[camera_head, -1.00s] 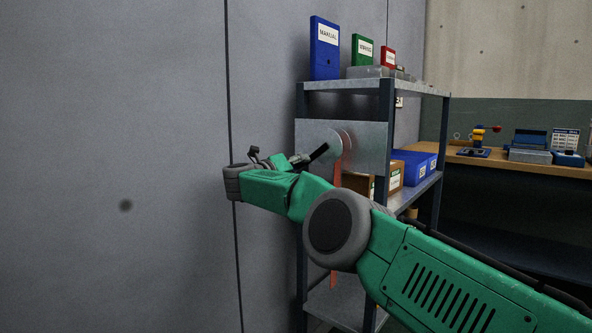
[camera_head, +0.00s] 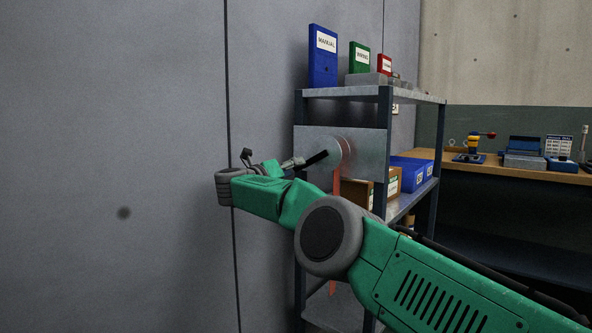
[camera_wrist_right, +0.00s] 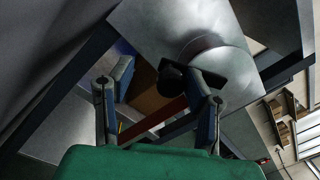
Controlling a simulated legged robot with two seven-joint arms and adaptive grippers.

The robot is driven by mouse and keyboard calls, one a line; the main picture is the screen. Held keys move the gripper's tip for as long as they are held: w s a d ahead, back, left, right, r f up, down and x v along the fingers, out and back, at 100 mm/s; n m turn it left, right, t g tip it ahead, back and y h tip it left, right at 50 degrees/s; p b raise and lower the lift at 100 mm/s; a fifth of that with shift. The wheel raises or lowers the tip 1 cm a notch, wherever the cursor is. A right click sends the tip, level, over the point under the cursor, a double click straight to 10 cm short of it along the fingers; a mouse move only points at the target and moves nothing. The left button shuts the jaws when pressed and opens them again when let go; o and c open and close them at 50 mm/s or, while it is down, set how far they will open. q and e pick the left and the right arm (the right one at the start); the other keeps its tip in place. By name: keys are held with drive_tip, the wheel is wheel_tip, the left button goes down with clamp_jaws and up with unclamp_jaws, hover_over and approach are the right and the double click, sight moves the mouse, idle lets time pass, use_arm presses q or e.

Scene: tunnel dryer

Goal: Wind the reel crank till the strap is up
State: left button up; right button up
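The grey metal reel (camera_head: 340,152) is mounted on a plate at the shelf's near end. Its black crank (camera_head: 317,158) points down to the left. A red strap (camera_head: 336,188) hangs below the reel, partly behind my arm; it also shows in the right wrist view (camera_wrist_right: 165,116). My right gripper (camera_head: 292,163) is beside the crank, its fingers small in the head view. In the right wrist view my right gripper (camera_wrist_right: 162,76) is open. The crank's black knob (camera_wrist_right: 172,77) appears between the fingers, nearer the right one; contact cannot be told. My left gripper is out of view.
The shelf rack (camera_head: 370,92) holds a blue manual (camera_head: 323,56), other binders, blue bins (camera_head: 410,172) and a cardboard box (camera_head: 393,184). A grey wall panel (camera_head: 120,120) stands left. A wooden workbench (camera_head: 540,172) with tools stands at the right.

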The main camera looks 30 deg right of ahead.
drive_tip(key=shift+s+r, duration=0.1)
drive_tip(key=shift+r, duration=0.15)
drive_tip(key=v, duration=1.2)
drive_tip(key=shift+w+f, duration=0.15)
drive_tip(key=shift+w, duration=0.1)
drive_tip(key=shift+a, duration=0.2)
